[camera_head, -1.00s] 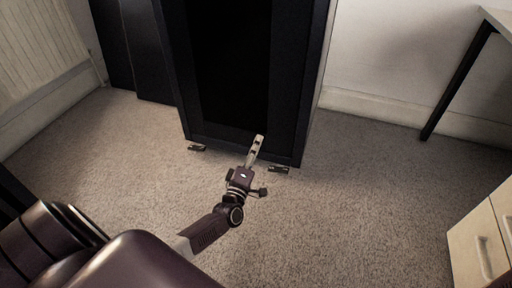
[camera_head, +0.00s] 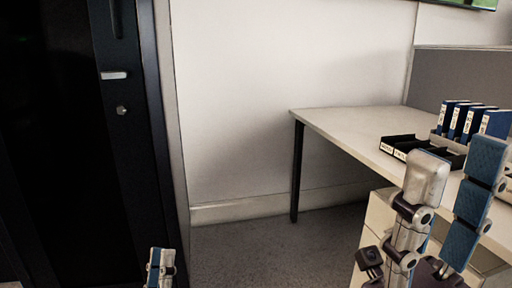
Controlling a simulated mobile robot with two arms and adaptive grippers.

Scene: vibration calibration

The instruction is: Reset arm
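My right gripper (camera_head: 457,162) is large at the lower right of the head view, pointing up. One pale metal finger and one blue-padded finger stand apart with nothing seen between them, so it is open. It is in front of the desk and drawers in the picture. My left gripper (camera_head: 160,268) only just shows at the bottom edge, left of centre, in front of the cabinet's side. Its grey and blue finger end is visible, and the rest is cut off by the frame. Whether it is open or shut is unclear.
A tall black cabinet (camera_head: 75,130) with a pale handle fills the left. A white desk (camera_head: 345,125) carries black trays (camera_head: 405,147) and several blue binders (camera_head: 458,121). Light drawers (camera_head: 375,228) stand under it. Carpet (camera_head: 270,245) between cabinet and desk is clear.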

